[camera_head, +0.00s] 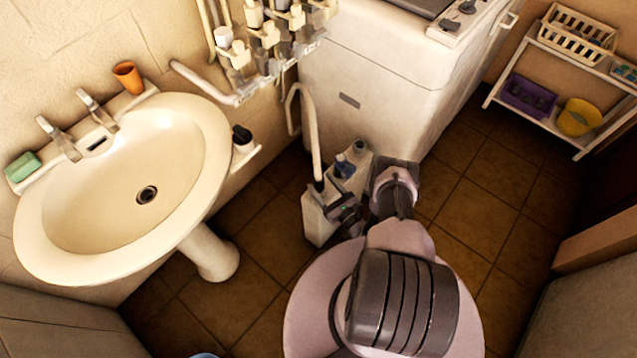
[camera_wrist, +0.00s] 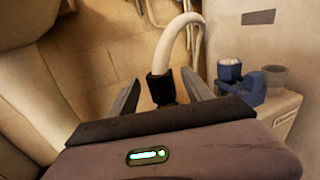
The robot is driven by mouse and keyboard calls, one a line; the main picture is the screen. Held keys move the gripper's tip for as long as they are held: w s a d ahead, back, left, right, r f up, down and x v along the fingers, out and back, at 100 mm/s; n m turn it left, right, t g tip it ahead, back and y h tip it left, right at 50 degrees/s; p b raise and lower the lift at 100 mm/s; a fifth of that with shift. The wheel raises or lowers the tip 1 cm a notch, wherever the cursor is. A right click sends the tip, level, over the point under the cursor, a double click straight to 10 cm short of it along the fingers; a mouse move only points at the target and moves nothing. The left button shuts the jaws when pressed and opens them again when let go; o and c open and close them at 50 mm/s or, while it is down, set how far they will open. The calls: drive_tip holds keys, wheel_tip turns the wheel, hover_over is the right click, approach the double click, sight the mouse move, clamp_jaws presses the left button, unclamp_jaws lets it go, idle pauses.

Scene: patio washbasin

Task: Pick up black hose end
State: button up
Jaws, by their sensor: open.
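The black hose end (camera_wrist: 161,88) is a dark sleeve on the tip of a curved white hose (camera_wrist: 176,38). In the wrist view it shows between the two fingers of my gripper (camera_wrist: 162,92), with a gap on each side. In the head view the hose (camera_head: 312,130) comes down by the wall, and its black end (camera_head: 319,186) is just left of my gripper (camera_head: 338,203). My gripper is open and empty. The lower part of the hose end is hidden behind the gripper body in the wrist view.
A white box (camera_head: 318,222) with blue-capped items (camera_head: 344,166) stands beside my gripper. A white washing machine (camera_head: 385,75) is behind it, and a washbasin (camera_head: 190,185) is to the left. A shelf (camera_head: 535,120) with baskets stands at the right. Tiled floor (camera_head: 475,215) is clear between.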

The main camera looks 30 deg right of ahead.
drive_tip(key=w+b, duration=0.1)
drive_tip(key=w, duration=0.2)
drive_tip(key=w+b, duration=0.1)
drive_tip(key=w, duration=0.1)
drive_tip(key=shift+w+a+f+b, duration=0.25)
drive_tip(key=shift+w+b, duration=0.05)
clamp_jaws()
